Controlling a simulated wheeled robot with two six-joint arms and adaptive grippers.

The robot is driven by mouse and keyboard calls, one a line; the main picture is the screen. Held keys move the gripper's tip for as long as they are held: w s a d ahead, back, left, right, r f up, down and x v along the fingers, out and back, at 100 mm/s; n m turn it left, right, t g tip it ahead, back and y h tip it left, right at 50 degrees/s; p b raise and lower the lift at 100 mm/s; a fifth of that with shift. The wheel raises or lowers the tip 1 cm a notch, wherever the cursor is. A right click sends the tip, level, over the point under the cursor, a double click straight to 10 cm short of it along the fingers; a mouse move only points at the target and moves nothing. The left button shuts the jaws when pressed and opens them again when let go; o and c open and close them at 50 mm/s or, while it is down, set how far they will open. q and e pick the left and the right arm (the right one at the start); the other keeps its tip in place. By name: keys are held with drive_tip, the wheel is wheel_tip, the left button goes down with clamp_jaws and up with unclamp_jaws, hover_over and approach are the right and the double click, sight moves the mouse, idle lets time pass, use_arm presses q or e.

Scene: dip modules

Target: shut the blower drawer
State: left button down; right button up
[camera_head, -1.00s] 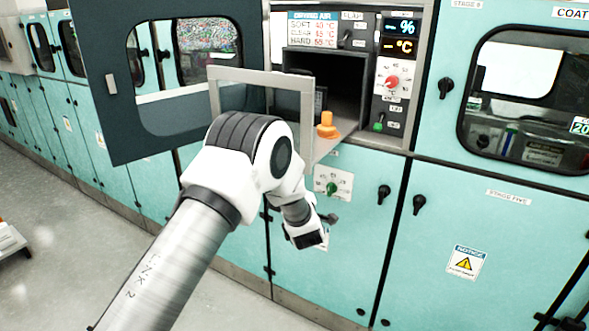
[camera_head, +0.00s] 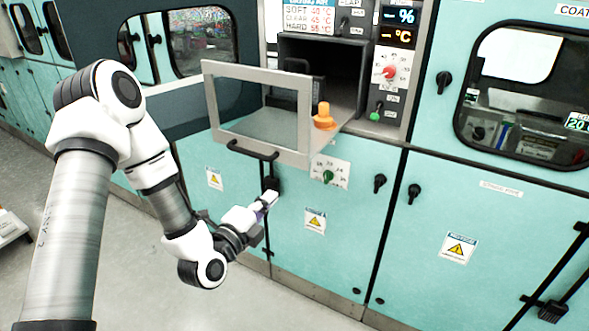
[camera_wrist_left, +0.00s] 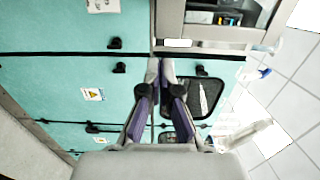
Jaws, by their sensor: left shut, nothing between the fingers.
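The blower drawer (camera_head: 258,72) stands pulled out of its dark opening in the head view. It has a grey frame front with a clear pane and a black handle (camera_head: 252,150) along its lower edge. An orange knob-shaped part (camera_head: 323,118) shows on the drawer floor, behind the front. My left gripper (camera_head: 268,198) is shut and empty, lower in the picture than the handle and apart from it. In the left wrist view, its two fingers (camera_wrist_left: 163,75) meet at the tips with nothing between them. My right gripper is not in view.
A dark panel (camera_head: 195,118) stands left of the drawer, partly behind my left arm. A control panel with a red dial (camera_head: 390,73) and a green knob (camera_head: 376,112) is right of the opening. Teal cabinet doors (camera_head: 470,215) with black latches fill the right. The floor is clear in front.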

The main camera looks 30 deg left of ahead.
sight(300, 167)
use_arm(q)
drive_tip(key=w+p, duration=0.4)
drive_tip(key=w, duration=0.7)
drive_tip(key=shift+w+d+r, duration=0.1)
drive_tip(key=shift+w+d, duration=0.05)
drive_tip(key=shift+w, duration=0.6)
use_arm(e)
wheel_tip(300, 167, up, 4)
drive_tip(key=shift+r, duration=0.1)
use_arm(q)
drive_tip(key=shift+w+f, duration=0.1)
drive_tip(key=shift+f, duration=0.1)
